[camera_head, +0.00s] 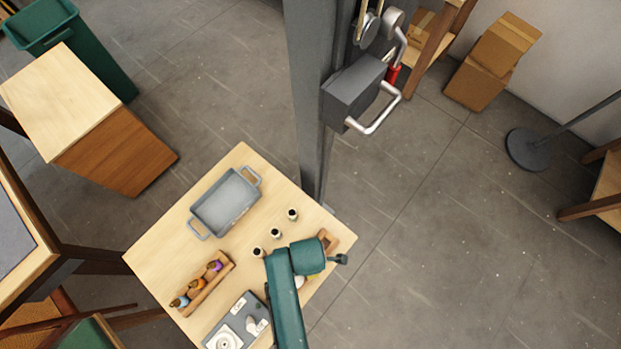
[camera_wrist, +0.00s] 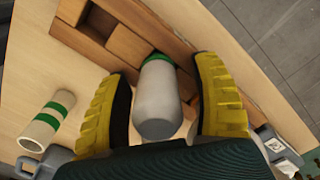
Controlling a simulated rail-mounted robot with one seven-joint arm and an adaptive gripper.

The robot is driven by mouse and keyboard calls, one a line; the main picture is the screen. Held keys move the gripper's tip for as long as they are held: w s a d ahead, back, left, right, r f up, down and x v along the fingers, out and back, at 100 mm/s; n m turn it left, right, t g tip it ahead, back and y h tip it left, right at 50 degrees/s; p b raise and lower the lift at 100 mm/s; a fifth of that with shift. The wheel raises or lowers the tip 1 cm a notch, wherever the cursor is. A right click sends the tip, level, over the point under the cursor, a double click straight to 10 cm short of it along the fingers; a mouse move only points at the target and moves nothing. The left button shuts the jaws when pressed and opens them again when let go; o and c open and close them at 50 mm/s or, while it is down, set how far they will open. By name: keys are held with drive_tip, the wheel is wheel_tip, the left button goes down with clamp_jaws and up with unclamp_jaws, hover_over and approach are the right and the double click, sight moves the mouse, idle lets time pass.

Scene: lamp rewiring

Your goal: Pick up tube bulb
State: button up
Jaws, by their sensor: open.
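A whitish, rounded cylinder with a green band, which looks like the tube bulb (camera_wrist: 158,100), sits in a wooden rack (camera_wrist: 185,45) in the wrist view. My gripper (camera_wrist: 162,78) is open, with one yellow finger on each side of it. A narrow gap shows at the left finger; I cannot tell whether the right finger touches it. The bulb cannot be made out clearly there.
On the table (camera_head: 165,240) are a grey tray (camera_head: 225,203), a rack of colored bottles (camera_head: 207,285) and a grey device (camera_head: 236,322). A grey post (camera_head: 308,100) rises behind the table.

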clamp_jaws()
idle(0.3)
drive_tip(key=shift+r, duration=0.1)
